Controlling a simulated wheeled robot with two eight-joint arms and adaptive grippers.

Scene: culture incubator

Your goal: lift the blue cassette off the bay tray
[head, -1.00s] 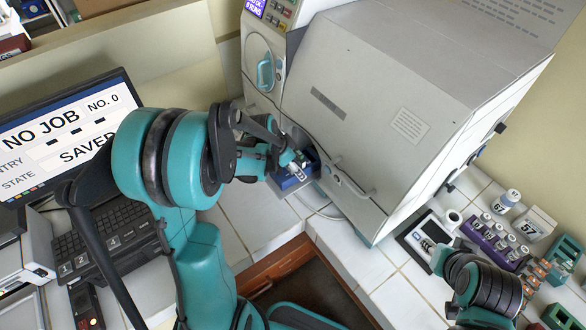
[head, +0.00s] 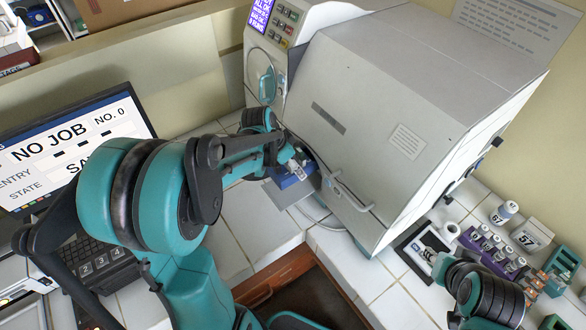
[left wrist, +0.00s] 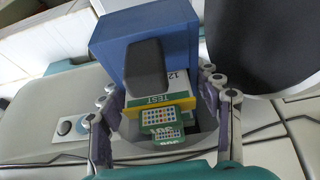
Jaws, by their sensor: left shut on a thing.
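The blue cassette (head: 290,177) is at the incubator's open bay, above the grey bay tray (head: 300,194). A bare strip of the tray shows in front of it; I cannot tell whether they touch. In the left wrist view the cassette (left wrist: 184,38) has a dark grey grip block on it and a yellow-green TEST label at its near end. My left gripper (left wrist: 165,118) is shut on the cassette, with fingers on either side of its labelled end. The head view shows this gripper (head: 299,165) partly covering the cassette.
The grey incubator (head: 400,110) stands right behind the cassette, with a bar handle (head: 348,190) close by. A monitor (head: 75,150) and keyboard (head: 95,262) are at the left. A purple vial rack (head: 485,250) is at the right. White tiles in front are clear.

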